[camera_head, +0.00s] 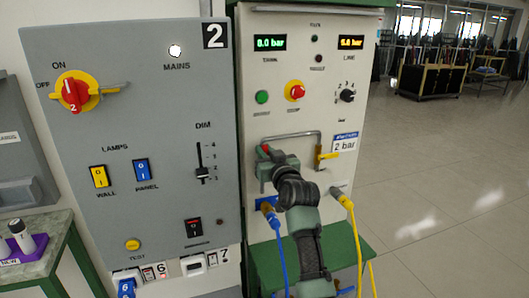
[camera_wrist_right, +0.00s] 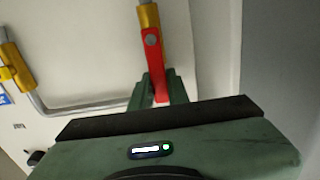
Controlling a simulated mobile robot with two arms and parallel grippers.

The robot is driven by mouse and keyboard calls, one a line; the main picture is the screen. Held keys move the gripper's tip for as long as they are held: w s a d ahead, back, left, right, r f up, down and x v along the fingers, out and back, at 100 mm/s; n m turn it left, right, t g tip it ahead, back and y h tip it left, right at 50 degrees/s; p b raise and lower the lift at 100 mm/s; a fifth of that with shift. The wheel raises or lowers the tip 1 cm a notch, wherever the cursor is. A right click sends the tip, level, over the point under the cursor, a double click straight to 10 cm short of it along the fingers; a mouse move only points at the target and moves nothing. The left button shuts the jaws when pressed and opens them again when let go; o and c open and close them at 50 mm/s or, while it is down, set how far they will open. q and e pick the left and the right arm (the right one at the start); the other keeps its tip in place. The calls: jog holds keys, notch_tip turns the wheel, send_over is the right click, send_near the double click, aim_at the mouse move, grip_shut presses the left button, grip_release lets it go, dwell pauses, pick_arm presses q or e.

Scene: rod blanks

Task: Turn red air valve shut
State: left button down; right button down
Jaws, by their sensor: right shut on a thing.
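The red air valve lever (camera_wrist_right: 152,65) shows in the right wrist view, running down from a brass valve body (camera_wrist_right: 148,16) and roughly in line with it. My right gripper (camera_wrist_right: 158,90) is shut on the lever's lower end, its fingers on either side. In the head view only a small red bit of the lever (camera_head: 265,148) shows beside my right gripper (camera_head: 262,156), at the left end of the grey pipe (camera_head: 292,135). My gripper and wrist hide most of the valve there. My left gripper is not in view.
A yellow-handled valve (camera_head: 326,156) sits at the pipe's right end by a "2 bar" label (camera_head: 345,144). A blue hose (camera_head: 276,235) and a yellow hose (camera_head: 352,225) hang beside my arm. A red stop button (camera_head: 295,91) is above. Floor at right is clear.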

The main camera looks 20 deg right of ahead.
jog(key=shift+d, duration=0.1)
jog(key=d+f+m+p, duration=0.4)
jog(key=d+f+m, duration=0.1)
jog(key=m, duration=1.2)
jog(key=shift+f+m+p, duration=0.2)
jog(key=shift+m+p, duration=0.15)
jog(key=shift+m, duration=0.05)
jog(key=shift+w+f, duration=0.1)
jog(key=c, duration=1.4)
grip_release()
jog(key=shift+o, duration=0.2)
